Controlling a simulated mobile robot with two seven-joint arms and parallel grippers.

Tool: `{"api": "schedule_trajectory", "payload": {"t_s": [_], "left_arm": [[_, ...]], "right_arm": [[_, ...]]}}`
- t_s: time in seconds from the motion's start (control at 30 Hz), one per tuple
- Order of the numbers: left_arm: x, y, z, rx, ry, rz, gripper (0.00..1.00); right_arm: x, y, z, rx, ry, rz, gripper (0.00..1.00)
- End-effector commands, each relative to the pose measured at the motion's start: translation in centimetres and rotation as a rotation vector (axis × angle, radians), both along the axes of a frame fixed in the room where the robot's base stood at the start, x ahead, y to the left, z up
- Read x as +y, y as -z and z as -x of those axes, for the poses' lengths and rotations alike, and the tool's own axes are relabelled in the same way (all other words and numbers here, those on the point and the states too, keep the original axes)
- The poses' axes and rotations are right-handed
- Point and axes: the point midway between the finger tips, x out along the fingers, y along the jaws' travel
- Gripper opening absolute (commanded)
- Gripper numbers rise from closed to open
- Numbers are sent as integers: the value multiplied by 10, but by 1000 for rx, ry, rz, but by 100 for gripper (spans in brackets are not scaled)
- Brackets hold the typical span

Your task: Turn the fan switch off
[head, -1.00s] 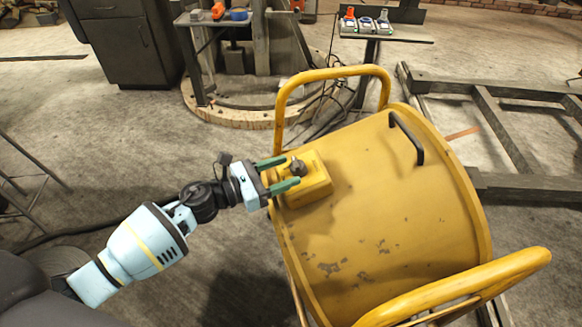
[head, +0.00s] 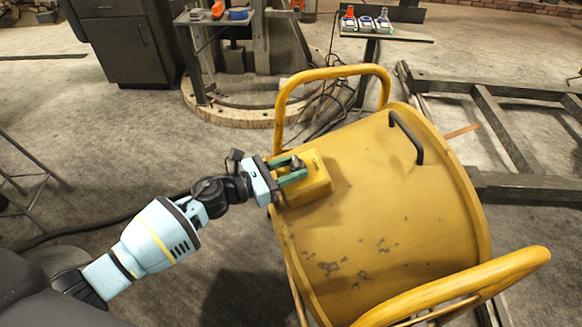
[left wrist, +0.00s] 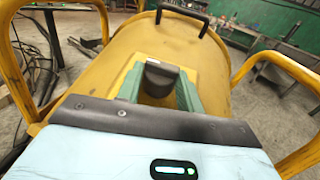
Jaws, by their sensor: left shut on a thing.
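The fan is a large yellow drum (head: 390,215) with yellow tube handles. A yellow switch box (head: 318,185) sits on its near left side. A dark switch knob (head: 297,162) stands on the box; it also shows in the left wrist view (left wrist: 161,76). My left gripper (head: 292,170) has its green fingers on both sides of the knob, shut on it. In the left wrist view the fingers (left wrist: 160,92) flank the knob, and its lower part is hidden. My right gripper is not in view.
A black handle (head: 408,138) stands up from the drum. Yellow tube rails (head: 470,285) rise at both ends of the fan. A dark metal frame (head: 500,130) lies on the floor at right, and a small table with devices (head: 375,35) stands behind.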

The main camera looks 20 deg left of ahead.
Motion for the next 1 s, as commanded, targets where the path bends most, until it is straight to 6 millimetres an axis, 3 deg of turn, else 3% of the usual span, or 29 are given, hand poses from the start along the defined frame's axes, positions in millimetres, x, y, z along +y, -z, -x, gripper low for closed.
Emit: {"api": "schedule_trajectory", "payload": {"t_s": [0.37, 1.0], "left_arm": [[-4, -4, 3, 37, -127, 25, 14], [-13, -9, 5, 200, -682, 123, 14]], "right_arm": [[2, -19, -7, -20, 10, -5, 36], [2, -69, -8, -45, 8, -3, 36]]}}
